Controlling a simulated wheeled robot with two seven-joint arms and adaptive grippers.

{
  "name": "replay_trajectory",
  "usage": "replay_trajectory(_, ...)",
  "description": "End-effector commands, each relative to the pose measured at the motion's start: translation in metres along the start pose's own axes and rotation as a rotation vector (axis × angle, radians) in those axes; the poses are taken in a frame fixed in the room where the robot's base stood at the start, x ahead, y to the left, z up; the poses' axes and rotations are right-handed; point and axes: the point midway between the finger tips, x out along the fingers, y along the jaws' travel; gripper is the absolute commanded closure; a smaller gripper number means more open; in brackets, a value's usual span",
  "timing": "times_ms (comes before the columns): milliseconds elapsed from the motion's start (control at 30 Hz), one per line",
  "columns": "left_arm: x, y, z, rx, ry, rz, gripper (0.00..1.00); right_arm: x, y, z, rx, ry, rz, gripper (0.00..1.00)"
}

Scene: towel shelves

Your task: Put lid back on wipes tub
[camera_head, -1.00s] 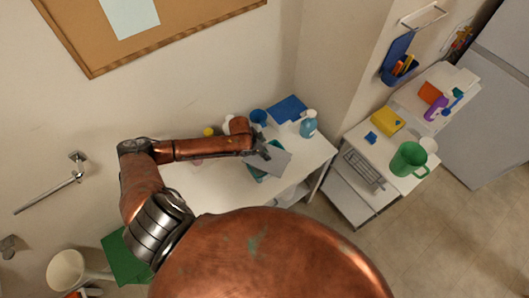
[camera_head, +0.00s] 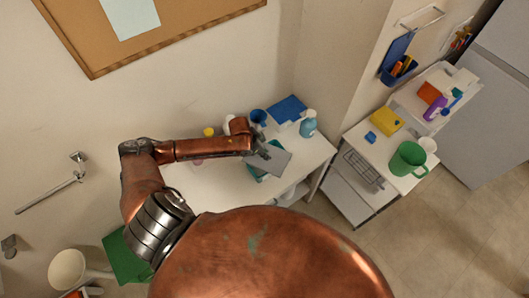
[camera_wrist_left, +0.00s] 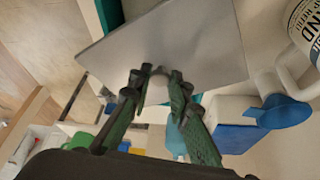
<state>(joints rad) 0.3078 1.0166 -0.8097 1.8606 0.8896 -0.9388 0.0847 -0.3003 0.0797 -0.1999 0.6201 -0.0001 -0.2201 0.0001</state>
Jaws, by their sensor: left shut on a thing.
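A flat grey lid (camera_head: 273,159) is held by my left gripper (camera_head: 264,153) over a teal tub (camera_head: 257,174) on the white table. In the left wrist view the lid (camera_wrist_left: 205,45) fills the upper middle, and my left gripper (camera_wrist_left: 158,74) is shut on a small part at its near edge. My right gripper is not in view.
On the white table (camera_head: 205,187) a blue cup (camera_head: 258,117), a blue box (camera_head: 288,109) and a blue bottle (camera_head: 308,124) stand behind the tub. The table's front left is clear. A cart with a green mug (camera_head: 408,158) stands at right.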

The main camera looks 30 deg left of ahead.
Motion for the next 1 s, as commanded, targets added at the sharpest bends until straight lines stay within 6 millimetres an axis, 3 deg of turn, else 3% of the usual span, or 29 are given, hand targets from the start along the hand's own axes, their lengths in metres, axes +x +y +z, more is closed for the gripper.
replay_trajectory(333, 0.0003, 0.0003, 0.0001, 0.000, 0.000, 0.001, 0.99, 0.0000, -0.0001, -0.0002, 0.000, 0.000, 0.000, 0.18)
replay_trajectory(367, 0.0003, 0.0003, 0.0001, 0.000, 0.000, 0.001, 0.82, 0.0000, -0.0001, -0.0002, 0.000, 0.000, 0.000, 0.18)
replay_trajectory(400, 0.0003, 0.0004, 0.0000, 0.000, 0.000, 0.001, 0.79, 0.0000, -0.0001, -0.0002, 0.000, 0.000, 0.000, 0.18)
replay_trajectory(633, 0.0003, 0.0004, -0.0001, 0.000, 0.000, 0.001, 0.63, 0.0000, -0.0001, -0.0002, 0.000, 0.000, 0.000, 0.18)
replay_trajectory(833, 0.0003, 0.0004, 0.0000, 0.000, 0.000, 0.001, 0.62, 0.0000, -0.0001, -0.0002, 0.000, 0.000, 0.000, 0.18)
replay_trajectory(1000, 0.0003, 0.0004, 0.0000, 0.000, 0.000, 0.001, 0.51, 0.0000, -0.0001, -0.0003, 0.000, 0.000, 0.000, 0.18)
